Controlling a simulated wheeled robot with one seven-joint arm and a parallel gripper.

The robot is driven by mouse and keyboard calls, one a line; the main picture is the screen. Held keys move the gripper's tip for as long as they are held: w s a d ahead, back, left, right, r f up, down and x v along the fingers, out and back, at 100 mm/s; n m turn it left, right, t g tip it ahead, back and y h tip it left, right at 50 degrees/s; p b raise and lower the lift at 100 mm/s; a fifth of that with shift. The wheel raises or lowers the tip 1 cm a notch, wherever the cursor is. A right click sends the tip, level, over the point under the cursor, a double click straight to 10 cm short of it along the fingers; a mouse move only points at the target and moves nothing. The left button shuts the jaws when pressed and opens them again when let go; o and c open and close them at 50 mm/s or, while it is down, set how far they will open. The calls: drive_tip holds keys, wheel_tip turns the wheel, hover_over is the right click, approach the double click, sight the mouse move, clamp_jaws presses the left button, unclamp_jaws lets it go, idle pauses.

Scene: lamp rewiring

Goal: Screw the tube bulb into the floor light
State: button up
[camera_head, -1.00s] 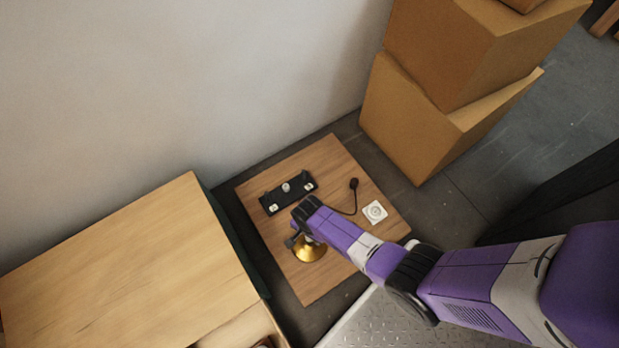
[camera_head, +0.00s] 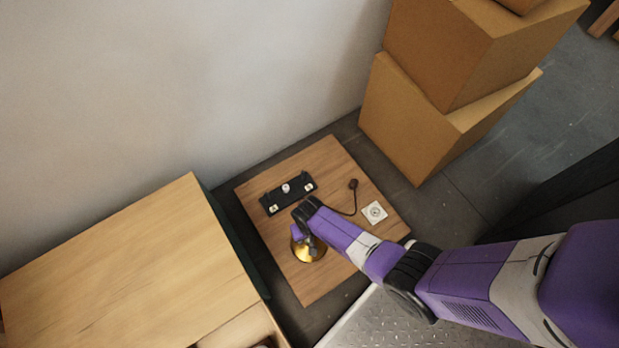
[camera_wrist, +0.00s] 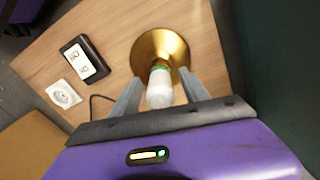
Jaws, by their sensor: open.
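The brass floor light (camera_head: 305,252) stands on the wooden board, partly covered by my gripper (camera_head: 311,243) in the head view. In the wrist view the light's round brass base (camera_wrist: 150,45) lies beyond my jaws. A white tube bulb (camera_wrist: 160,88) with a green band at its far end points from the middle of the base toward the wrist camera. My gripper (camera_wrist: 161,74) is open, with one finger on each side of the bulb and a gap showing on both sides. The threads are hidden, so how deep the bulb sits cannot be told.
On the board (camera_head: 325,285) are a black holder (camera_head: 271,201) with white fittings, a dark cable plug (camera_head: 353,184) and a white wall-type socket (camera_head: 374,212). A black box (camera_wrist: 85,60) with two white panels shows in the wrist view. A cabinet (camera_head: 125,265) borders the left; cardboard boxes (camera_head: 415,125) stand behind.

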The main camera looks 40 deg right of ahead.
drive_tip(key=shift+c, duration=0.4)
clamp_jaws()
drive_tip(key=m, duration=0.6)
drive_tip(key=shift+m, duration=1)
drive_tip(key=m, duration=0.4)
drive_tip(key=shift+p, duration=0.3)
drive_tip(key=m, duration=0.4)
